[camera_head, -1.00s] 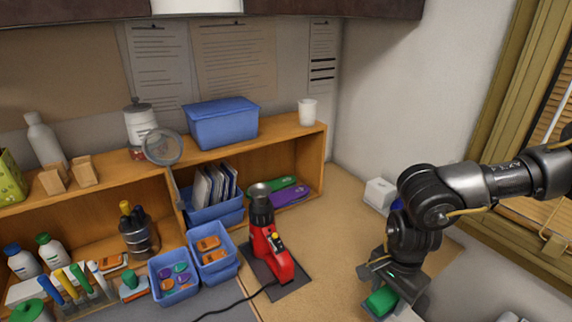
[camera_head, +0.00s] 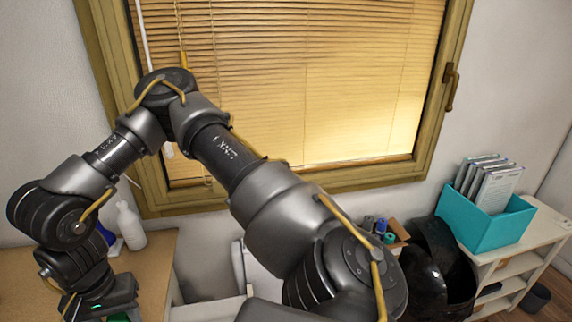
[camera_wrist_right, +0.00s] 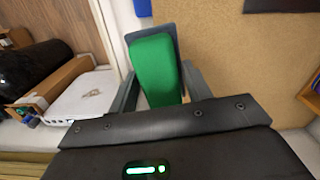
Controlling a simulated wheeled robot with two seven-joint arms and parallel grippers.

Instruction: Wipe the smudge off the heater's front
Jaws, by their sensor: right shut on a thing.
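My right gripper (camera_head: 100,306) is low at the left of the head view, over the wooden table's right part. In the right wrist view it is shut on a green block (camera_wrist_right: 155,65), which shows between its two fingers. In the head view only a sliver of green shows at the bottom edge. A white panel with a brownish smudge (camera_wrist_right: 92,93), seemingly the heater, lies left of the block in the wrist view, apart from it. In the head view a white thing (camera_head: 240,265), perhaps the heater, is partly hidden behind my right arm. My left gripper is not in view.
A white spray bottle (camera_head: 130,226) and a blue one (camera_head: 104,234) stand at the table's back. A cardboard box (camera_head: 398,236) with rolls, a black rounded bin (camera_head: 440,265) and a teal file box (camera_head: 485,225) are right of my arm. The window (camera_head: 300,85) is behind.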

